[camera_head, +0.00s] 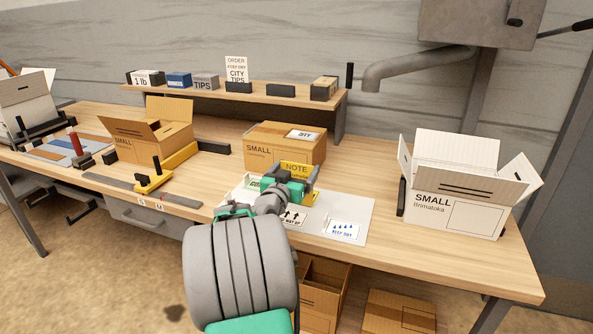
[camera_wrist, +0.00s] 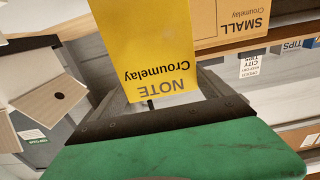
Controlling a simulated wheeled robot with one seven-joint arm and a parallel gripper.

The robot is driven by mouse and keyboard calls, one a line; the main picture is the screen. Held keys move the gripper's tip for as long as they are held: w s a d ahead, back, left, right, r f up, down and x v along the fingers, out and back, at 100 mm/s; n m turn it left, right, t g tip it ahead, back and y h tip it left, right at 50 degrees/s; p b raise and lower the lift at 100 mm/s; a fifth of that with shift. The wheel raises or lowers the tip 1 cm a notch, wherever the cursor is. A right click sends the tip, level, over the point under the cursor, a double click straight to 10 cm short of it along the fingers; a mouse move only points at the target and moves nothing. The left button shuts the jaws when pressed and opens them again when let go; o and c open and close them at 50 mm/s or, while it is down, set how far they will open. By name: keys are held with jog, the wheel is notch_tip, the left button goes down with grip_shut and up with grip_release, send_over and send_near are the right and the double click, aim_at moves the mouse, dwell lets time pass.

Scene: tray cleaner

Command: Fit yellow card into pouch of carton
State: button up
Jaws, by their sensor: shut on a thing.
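The yellow card (camera_head: 296,168), marked NOTE, is held by my gripper (camera_head: 300,183) in front of the brown SMALL carton (camera_head: 262,153). In the wrist view the card (camera_wrist: 145,45) reads NOTE Croumelay, upside down, and stands out from between the fingers. My gripper is shut on its lettered end. The brown carton (camera_wrist: 235,22) also shows there, marked SMALL Croumelay, beyond the card. It is closed, with a white CITY label (camera_head: 303,134) on top. The card and my gripper hide part of its front. I cannot make out the pouch, or whether the card touches the carton.
A grey-white mat (camera_head: 352,213) with printed labels lies under my gripper. An open white carton (camera_head: 460,205) stands at right, an open brown carton (camera_head: 130,153) at left. A shelf (camera_head: 220,91) with small boxes is behind.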

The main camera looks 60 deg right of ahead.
jog(key=shift+f, duration=0.2)
jog(key=o, duration=1.5)
